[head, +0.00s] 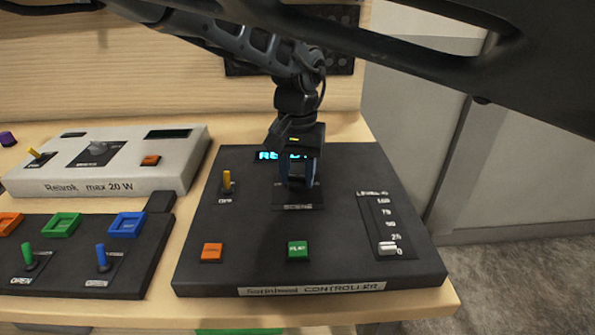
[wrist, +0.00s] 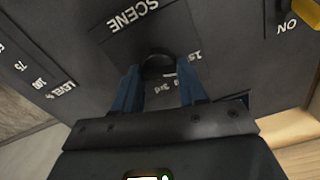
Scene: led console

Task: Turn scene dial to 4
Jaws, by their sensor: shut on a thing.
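The scene dial (wrist: 158,66) is a dark round knob on the black controller (head: 240,220), above the word SCENE. In the wrist view it sits between the two blue fingers of my gripper (wrist: 160,85). My gripper (head: 298,182) is shut on the dial and points down at it in the head view, where it hides most of the dial. Some dial marks, such as 1st and 3rd, show beside the fingers; the pointer's position cannot be told. A lit cyan display (head: 268,155) behind the gripper is partly covered and its text is not fully readable.
On the controller are a yellow toggle switch (head: 227,182), an orange button (head: 212,253), a green button (head: 298,250) and a white level slider (head: 388,248). A white relay box (head: 110,175) and a dark switch panel (head: 80,270) stand to the left.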

